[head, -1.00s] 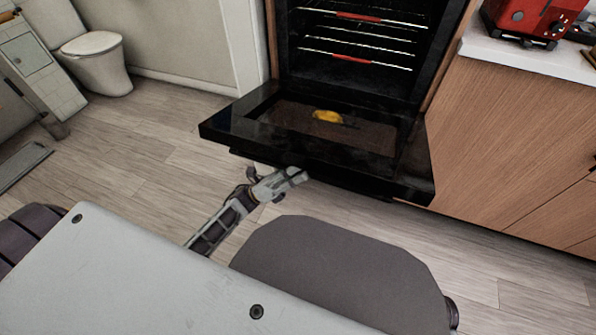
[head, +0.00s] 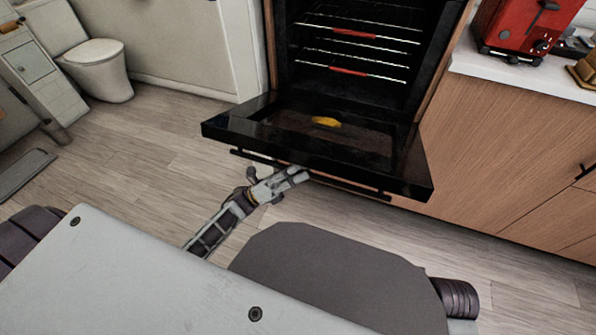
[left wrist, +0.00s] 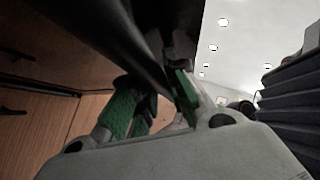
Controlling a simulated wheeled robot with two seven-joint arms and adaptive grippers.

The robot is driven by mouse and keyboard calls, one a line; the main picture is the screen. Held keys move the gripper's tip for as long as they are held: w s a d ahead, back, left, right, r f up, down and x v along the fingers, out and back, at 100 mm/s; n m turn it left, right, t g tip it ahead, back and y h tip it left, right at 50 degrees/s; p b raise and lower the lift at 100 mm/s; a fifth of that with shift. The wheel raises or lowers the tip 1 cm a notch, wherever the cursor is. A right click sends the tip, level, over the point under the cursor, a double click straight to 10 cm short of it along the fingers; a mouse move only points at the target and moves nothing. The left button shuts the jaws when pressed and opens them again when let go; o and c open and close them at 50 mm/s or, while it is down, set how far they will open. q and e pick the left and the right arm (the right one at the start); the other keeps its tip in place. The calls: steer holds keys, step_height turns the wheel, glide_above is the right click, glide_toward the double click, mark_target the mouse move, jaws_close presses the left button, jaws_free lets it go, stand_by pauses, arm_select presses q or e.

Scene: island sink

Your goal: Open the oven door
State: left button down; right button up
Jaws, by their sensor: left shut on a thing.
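The black oven door (head: 400,184) is folded down, near level, with its inner face up. Its handle (head: 350,185) is a dark bar along the front edge. In the head view my left gripper (head: 298,175) is at the middle of this handle, shut on it, with the fingertips partly hidden under the door edge. The left wrist view shows the green finger pads (left wrist: 155,100) at a dark bar, the handle; the exact contact is hard to see. The oven cavity (head: 350,85) stands open, with wire racks inside. My right gripper is not in view.
A yellow patch (head: 325,122) shows on the door's inner face. A wooden cabinet (head: 510,150) stands right of the oven, with a red toaster (head: 525,30) on its counter. A toilet (head: 98,68) is at the back left. The floor (head: 140,160) left of the door is clear.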

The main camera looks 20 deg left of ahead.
arm_select(q)
steer(key=shift+w+a+r, duration=0.1)
steer(key=c, duration=1.4)
jaws_free()
steer(key=shift+v, duration=6.15)
steer(key=shift+w, duration=0.1)
